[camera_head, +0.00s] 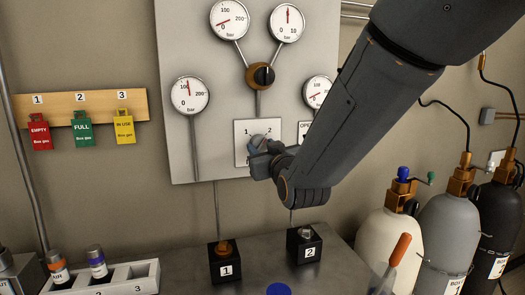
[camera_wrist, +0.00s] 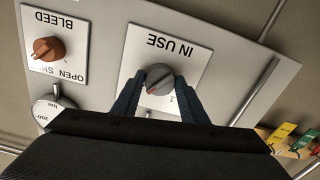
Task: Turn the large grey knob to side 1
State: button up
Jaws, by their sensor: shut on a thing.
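The large grey knob (camera_wrist: 159,76) sits on a white square plate marked IN USE (camera_wrist: 172,44), which appears upside down in the wrist view. A red mark on the knob's face points to the lower left there. My gripper (camera_wrist: 160,84) has one blue-grey finger on each side of the knob and is shut on it. In the head view my gripper (camera_head: 262,150) is at the white plate (camera_head: 243,130) on the panel, with digits 1 and 2 partly visible. My gripper and wrist hide most of the knob there.
An orange BLEED knob (camera_wrist: 47,49) is beside the plate. Above are a black-and-orange valve (camera_head: 260,76) and several gauges. Below are box 1 (camera_head: 225,265) and box 2 (camera_head: 304,246) on the bench. Gas cylinders (camera_head: 446,230) stand at right, tags (camera_head: 83,132) hang at left.

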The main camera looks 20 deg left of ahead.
jog(key=n+b, duration=0.1)
jog(key=n, duration=0.3)
jog(key=shift+b, duration=0.35)
jog(key=n+b, duration=0.1)
jog(key=n, duration=0.3)
jog(key=shift+d, duration=0.1)
jog(key=n, duration=0.4)
jog(key=shift+n+b, duration=0.3)
jog(key=shift+r+n, duration=0.1)
jog(key=shift+n, duration=1.7)
jog(key=o, duration=1)
